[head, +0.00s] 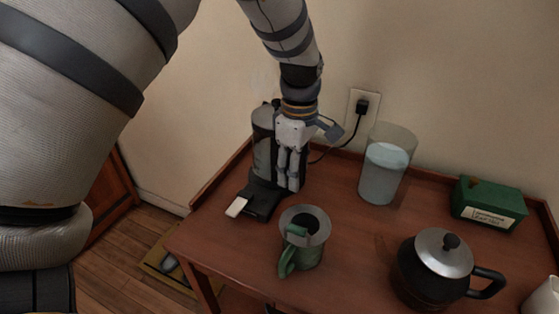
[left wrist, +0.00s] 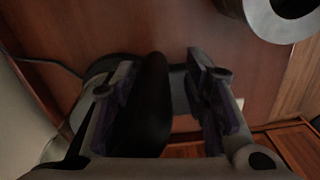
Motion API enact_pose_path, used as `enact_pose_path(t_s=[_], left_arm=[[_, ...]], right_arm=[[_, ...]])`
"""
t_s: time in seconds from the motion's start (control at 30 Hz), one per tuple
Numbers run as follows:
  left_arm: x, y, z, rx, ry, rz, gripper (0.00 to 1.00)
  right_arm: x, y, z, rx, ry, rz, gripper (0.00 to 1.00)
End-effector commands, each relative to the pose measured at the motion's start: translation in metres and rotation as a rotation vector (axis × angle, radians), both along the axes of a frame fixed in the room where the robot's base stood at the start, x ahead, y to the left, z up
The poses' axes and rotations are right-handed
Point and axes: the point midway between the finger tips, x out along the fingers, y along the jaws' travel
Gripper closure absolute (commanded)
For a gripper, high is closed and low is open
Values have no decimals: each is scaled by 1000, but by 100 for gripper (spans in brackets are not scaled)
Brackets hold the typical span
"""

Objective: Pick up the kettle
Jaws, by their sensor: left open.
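The kettle (head: 263,140) is a tall grey and black electric one. It stands upright on its black base (head: 262,199) at the back left of the wooden table. My left gripper (head: 288,182) points down at the kettle's right side and hides part of it. In the left wrist view its open fingers (left wrist: 172,100) stand on either side of the black handle (left wrist: 152,105). The handle lies nearer the left finger, with a gap to the right one. I cannot tell whether a finger touches it. My right gripper is not in view.
A green and steel mug (head: 313,255) stands in front of the kettle. A glass water container (head: 384,170), a green box (head: 487,203) and a black pot with a silver lid (head: 420,281) stand to the right. A cord runs to the wall outlet (head: 358,112). Bare table (head: 345,235) lies between.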

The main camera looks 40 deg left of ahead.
Motion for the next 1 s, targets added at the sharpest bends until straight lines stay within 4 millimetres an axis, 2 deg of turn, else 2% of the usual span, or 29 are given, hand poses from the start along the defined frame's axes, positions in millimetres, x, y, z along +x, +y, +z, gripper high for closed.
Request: enact_pose_path(t_s=[0.2, 0.37, 0.4, 0.83, 1.0], left_arm=[[0, 0, 0, 0, -2, 0, 61], [0, 0, 0, 0, -2, -1, 97], [0, 0, 0, 0, -2, -1, 100], [2, 0, 2, 2, -8, -2, 100], [2, 0, 9, 2, -10, -2, 100]], right_arm=[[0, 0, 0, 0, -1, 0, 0], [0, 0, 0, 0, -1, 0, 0], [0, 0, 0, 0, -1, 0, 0], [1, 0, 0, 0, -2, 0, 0], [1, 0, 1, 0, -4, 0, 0]])
